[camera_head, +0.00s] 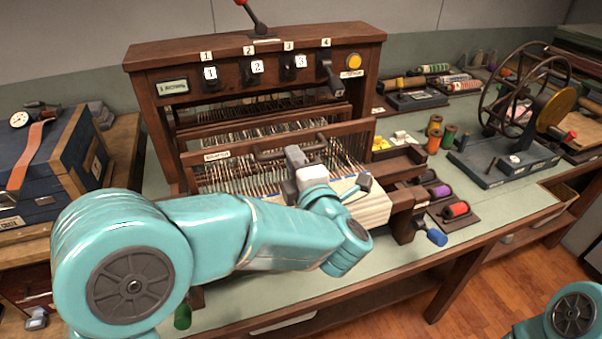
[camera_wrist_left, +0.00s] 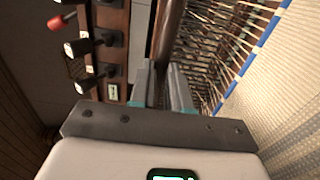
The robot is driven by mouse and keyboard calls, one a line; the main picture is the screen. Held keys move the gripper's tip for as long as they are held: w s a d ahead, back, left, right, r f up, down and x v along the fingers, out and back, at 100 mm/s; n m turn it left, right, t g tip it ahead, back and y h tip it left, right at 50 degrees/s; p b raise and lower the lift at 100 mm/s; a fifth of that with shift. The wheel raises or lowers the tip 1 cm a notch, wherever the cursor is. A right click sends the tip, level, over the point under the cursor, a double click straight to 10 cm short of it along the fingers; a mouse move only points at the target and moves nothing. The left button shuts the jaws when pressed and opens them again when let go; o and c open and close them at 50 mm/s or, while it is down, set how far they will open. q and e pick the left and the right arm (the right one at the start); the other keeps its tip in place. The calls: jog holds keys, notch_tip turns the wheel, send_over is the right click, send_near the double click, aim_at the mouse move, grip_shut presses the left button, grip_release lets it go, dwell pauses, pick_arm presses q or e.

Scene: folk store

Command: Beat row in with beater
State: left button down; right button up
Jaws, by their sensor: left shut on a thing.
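The loom (camera_head: 140,62) stands on the green-topped bench with its warp threads (camera_head: 235,175) running toward me. The wooden beater (camera_head: 190,158) crosses the threads and carries a dark bar handle (camera_head: 270,154). My left gripper (camera_head: 295,158) is at this handle, shut on it. In the left wrist view the fingers (camera_wrist_left: 163,88) close around the dark handle (camera_wrist_left: 168,35). The cream cloth (camera_head: 370,208) lies in front, with a blue stripe along its edge; it also shows in the left wrist view (camera_wrist_left: 285,100). My left arm hides part of the cloth. My right gripper is out of view.
Numbered levers (camera_head: 257,70) line the loom's top beam. Thread spools (camera_head: 447,135) and a spinning wheel (camera_head: 520,90) stand to the right. A blue chest (camera_head: 60,150) is at the left.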

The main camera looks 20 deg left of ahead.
pick_arm(q)
jog(key=shift+x, duration=3.45)
jog(key=c, duration=0.7)
grip_release()
jog(key=shift+b, duration=0.3)
jog(key=b, duration=0.3)
send_near(285, 142)
jog(key=shift+x, duration=0.9)
